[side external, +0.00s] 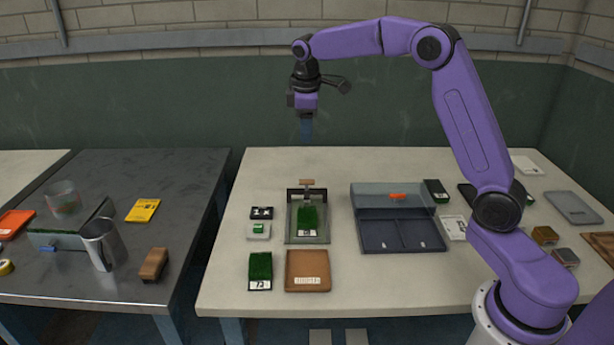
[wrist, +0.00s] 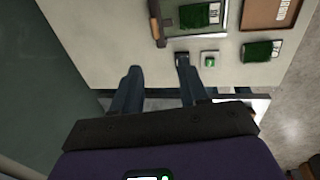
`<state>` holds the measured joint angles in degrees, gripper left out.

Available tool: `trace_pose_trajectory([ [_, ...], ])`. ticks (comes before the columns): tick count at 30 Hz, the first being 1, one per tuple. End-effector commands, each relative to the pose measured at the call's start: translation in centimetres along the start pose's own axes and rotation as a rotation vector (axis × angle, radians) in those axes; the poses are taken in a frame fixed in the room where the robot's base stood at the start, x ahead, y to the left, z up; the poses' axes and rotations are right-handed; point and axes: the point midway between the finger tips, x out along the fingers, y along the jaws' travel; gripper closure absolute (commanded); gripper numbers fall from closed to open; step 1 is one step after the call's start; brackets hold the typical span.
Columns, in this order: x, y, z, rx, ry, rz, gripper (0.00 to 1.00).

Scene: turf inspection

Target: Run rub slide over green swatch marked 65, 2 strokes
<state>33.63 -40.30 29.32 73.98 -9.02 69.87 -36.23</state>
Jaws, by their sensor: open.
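A green turf swatch (side external: 307,218) lies in a grey metal frame (side external: 290,236); its number is too small to read. A dark crossbar with a wooden handle (side external: 307,183), apparently the rub slide, stands at the frame's far end; the handle also shows in the wrist view (wrist: 155,24). A second green swatch (side external: 260,266) lies front left, its label perhaps 73; I cannot tell which swatch is 65. My gripper (side external: 306,138) is open and empty, high above the table's far edge behind the frame. Its fingers (wrist: 159,70) are apart in the wrist view.
A brown tray (side external: 307,284) lies in front of the frame. A small black piece (side external: 262,213) and a white square with a green patch (side external: 258,236) lie left of it. A lidded grey case (side external: 402,236) stands right. A dark side table (side external: 185,190) holds a metal cup (side external: 103,248).

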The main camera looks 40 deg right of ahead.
Motion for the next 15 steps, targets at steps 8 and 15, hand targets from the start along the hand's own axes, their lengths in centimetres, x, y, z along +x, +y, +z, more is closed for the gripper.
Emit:
trace_pose_trajectory([
  [8, 1.6, 1.1, 0.3, 0.008, -0.008, 0.002, 0.57],
  [15, 5.8, 1.1, 0.3, 0.008, -0.008, 0.001, 0.57],
])
